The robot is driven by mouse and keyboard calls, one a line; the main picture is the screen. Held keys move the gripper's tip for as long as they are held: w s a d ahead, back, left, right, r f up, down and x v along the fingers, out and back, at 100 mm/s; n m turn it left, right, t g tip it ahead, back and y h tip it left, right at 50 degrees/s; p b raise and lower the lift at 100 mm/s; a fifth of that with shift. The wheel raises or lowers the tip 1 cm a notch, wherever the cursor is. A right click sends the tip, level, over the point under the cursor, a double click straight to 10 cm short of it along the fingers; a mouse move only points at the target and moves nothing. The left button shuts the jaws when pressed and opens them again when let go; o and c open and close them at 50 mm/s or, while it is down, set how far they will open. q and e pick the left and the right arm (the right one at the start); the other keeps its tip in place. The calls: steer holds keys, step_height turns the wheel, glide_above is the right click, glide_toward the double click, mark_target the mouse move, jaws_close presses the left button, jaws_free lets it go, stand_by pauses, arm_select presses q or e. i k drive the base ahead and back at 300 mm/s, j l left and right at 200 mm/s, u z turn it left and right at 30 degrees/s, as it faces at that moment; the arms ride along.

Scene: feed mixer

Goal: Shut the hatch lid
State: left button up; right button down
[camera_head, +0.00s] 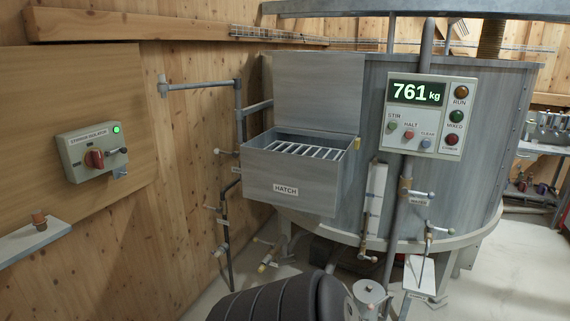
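The hatch lid (318,92) is a flat grey metal panel. It stands upright at the back of the hatch box (285,198), against the mixer's side, so the hatch is open. The box is grey and labelled HATCH. Pale grate bars (306,151) show across its open top. A small orange-yellow part (357,143) sits at the box's right top edge. Neither of my grippers can be made out in this view.
A grey mixer tub (490,150) stands behind the hatch. A control panel (430,117) reading 761 kg is to its right. Pipes with valve handles (238,110) run close on the left. An isolator box (93,152) is on the wooden wall. A dark ribbed shape (270,302) fills the bottom middle.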

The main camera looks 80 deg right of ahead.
mark_target(315, 91)
steer(key=k+l+z, duration=0.15)
steer(key=z, duration=0.2)
steer(key=k+l+z, duration=0.15)
steer(key=z, duration=0.15)
steer(key=k+l+z, duration=0.2)
steer(key=z, duration=1.75)
steer(key=i+j, duration=0.1)
steer(key=j, duration=0.15)
